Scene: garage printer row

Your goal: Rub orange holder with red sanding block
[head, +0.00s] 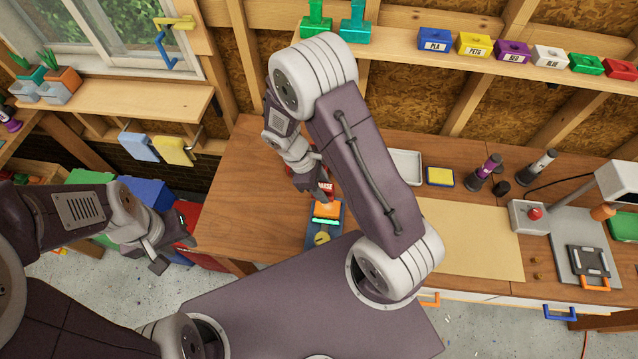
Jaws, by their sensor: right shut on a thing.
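My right gripper (314,187) is shut on the red sanding block (326,186), whose white lettering partly shows. The block is just behind the orange holder (326,210); I cannot tell whether they touch. The holder sits on a blue fixture (336,232) with a bright green strip and a yellow round part, near the table's front edge. My own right arm hides the area to the right of the block. My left gripper (173,256) is open and empty, left of the table and over the bins.
The wooden table (258,180) is bare to the left of the fixture. Right of my arm are a white tray (407,165), a yellow-and-blue pad (440,177), a tan mat (475,245) and a printer (575,245). Blue and red bins (150,195) stand left of the table.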

